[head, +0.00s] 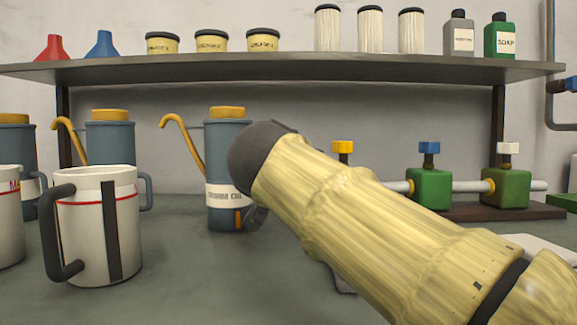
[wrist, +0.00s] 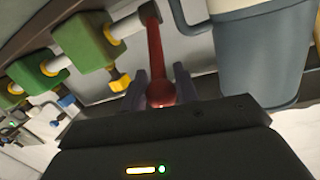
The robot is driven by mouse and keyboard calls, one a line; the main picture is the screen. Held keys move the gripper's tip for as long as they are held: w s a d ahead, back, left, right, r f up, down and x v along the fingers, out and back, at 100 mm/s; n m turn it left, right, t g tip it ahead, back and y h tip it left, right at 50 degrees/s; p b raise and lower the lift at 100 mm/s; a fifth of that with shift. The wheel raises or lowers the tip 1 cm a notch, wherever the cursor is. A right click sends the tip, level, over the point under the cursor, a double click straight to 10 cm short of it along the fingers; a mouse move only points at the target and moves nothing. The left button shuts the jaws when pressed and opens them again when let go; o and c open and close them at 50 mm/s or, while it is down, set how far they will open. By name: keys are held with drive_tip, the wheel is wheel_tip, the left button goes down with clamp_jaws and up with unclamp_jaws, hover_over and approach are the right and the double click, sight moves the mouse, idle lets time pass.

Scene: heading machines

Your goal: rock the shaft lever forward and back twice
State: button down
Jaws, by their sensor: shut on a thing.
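The shaft lever (wrist: 155,52) is a red arm with a rounded end. It shows in the wrist view, running up from between my fingers to the end of a grey pipe. My gripper (wrist: 161,88) is shut on its rounded end, with one dark finger on each side. In the head view my yellow-sleeved arm covers the lever and most of my gripper, so the lever's tilt cannot be judged there.
A blue-grey oil can (head: 227,165) stands just left of my arm; a can (wrist: 258,55) is close to the lever in the wrist view. Green valve blocks (head: 429,188) on a pipe stand at right. White mugs (head: 95,225) stand at left. A shelf (head: 290,68) runs overhead.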

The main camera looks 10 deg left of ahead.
drive_tip(key=shift+f, duration=0.1)
drive_tip(key=c, duration=1.4)
unclamp_jaws()
drive_tip(key=s+b, duration=0.1)
drive_tip(key=s, duration=0.4)
drive_tip(key=s+r+b, duration=0.1)
drive_tip(key=s+b, duration=0.1)
drive_tip(key=s, duration=0.4)
drive_tip(key=s+d+b, duration=0.1)
drive_tip(key=s+b, duration=0.1)
drive_tip(key=s, duration=0.4)
drive_tip(key=shift+s+r, duration=0.15)
drive_tip(key=shift+r, duration=0.2)
drive_tip(key=shift+o, duration=0.2)
